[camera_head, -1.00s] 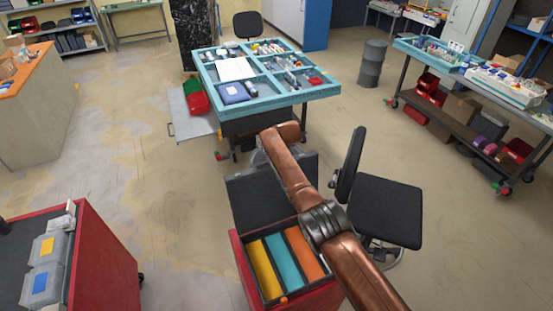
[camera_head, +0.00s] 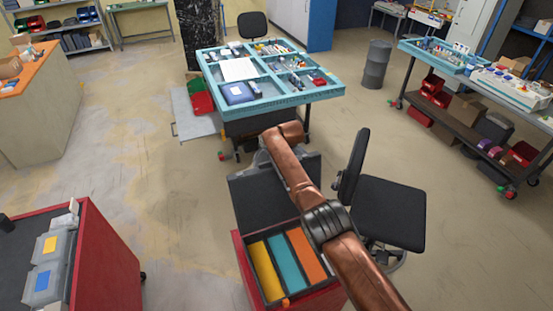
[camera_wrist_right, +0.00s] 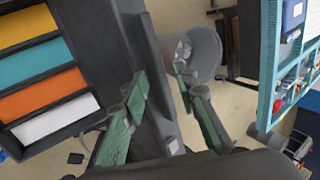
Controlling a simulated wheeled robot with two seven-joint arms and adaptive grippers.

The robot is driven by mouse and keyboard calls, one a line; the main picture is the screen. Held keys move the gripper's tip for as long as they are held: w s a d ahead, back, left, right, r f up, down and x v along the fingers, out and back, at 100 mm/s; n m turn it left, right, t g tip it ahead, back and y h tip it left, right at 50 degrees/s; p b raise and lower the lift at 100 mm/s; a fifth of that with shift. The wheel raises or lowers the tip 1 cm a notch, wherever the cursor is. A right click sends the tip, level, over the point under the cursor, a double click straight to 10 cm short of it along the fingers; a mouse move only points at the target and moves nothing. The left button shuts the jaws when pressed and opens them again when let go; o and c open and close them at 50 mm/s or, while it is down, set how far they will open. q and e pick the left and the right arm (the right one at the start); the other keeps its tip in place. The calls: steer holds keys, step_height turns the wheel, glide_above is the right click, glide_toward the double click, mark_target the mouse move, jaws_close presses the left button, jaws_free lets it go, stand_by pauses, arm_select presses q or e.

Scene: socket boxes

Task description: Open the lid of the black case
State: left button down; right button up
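The black case (camera_head: 262,287) sits on a red cabinet at bottom centre in the head view. Its lid (camera_head: 250,200) stands raised at the back, and yellow, teal and orange compartments show inside. In the right wrist view, the case (camera_wrist_right: 78,58) is at left, with a white compartment also showing. My right arm reaches over the case, and its gripper is mostly hidden behind the arm near the lid's top in the head view. In the wrist view, my right gripper (camera_wrist_right: 161,82) has its green fingers apart, with the lid's edge (camera_wrist_right: 157,70) between them. Contact is unclear. My left gripper is out of view.
A black chair (camera_head: 385,210) stands close to the right of the case. A teal workbench (camera_head: 270,100) with sorted parts is behind it. A red cart (camera_head: 105,260) with grey boxes is at lower left. Open floor (camera_head: 150,170) lies between the cart and workbench.

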steer(key=shift+s+a+r, duration=0.2)
steer(key=shift+s+r, duration=0.05)
steer(key=shift+r, duration=0.1)
steer(key=v, duration=1.1)
steer(key=shift+d, duration=0.3)
